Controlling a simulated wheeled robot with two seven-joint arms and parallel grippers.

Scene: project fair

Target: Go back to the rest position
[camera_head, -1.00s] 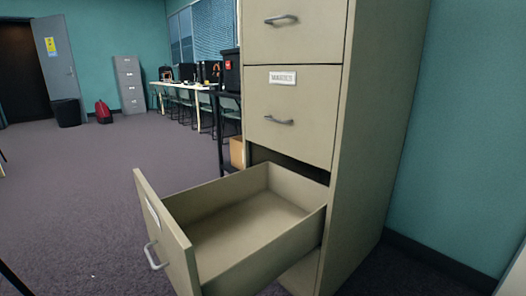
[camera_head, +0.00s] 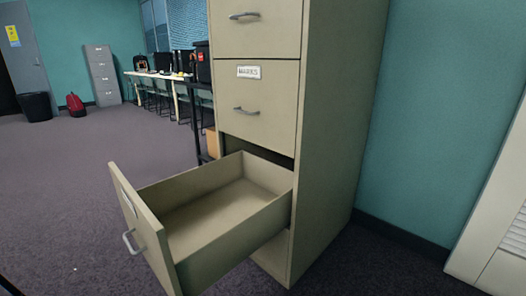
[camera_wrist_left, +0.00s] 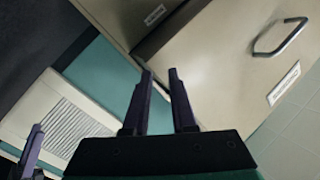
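My left gripper (camera_wrist_left: 160,72) shows in the left wrist view, its two dark fingers apart with nothing between them. A purple-dark piece at the lower left of that view looks like part of my right gripper (camera_wrist_left: 32,150); its opening cannot be made out. Neither gripper shows in the head view. The beige filing cabinet (camera_head: 330,130) stands in the middle of the head view. Its low drawer (camera_head: 215,205) is pulled out and looks empty. The left wrist view shows a drawer front with a grey handle (camera_wrist_left: 280,36) beyond the fingers, apart from them.
The closed drawer above has a "MARKS" label (camera_head: 249,72). A white louvred panel (camera_head: 490,215) stands at the right by the teal wall (camera_head: 440,110). A long table (camera_head: 165,75) with chairs, a red bag (camera_head: 76,105) and a black bin (camera_head: 36,106) are far back. Carpet at left is clear.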

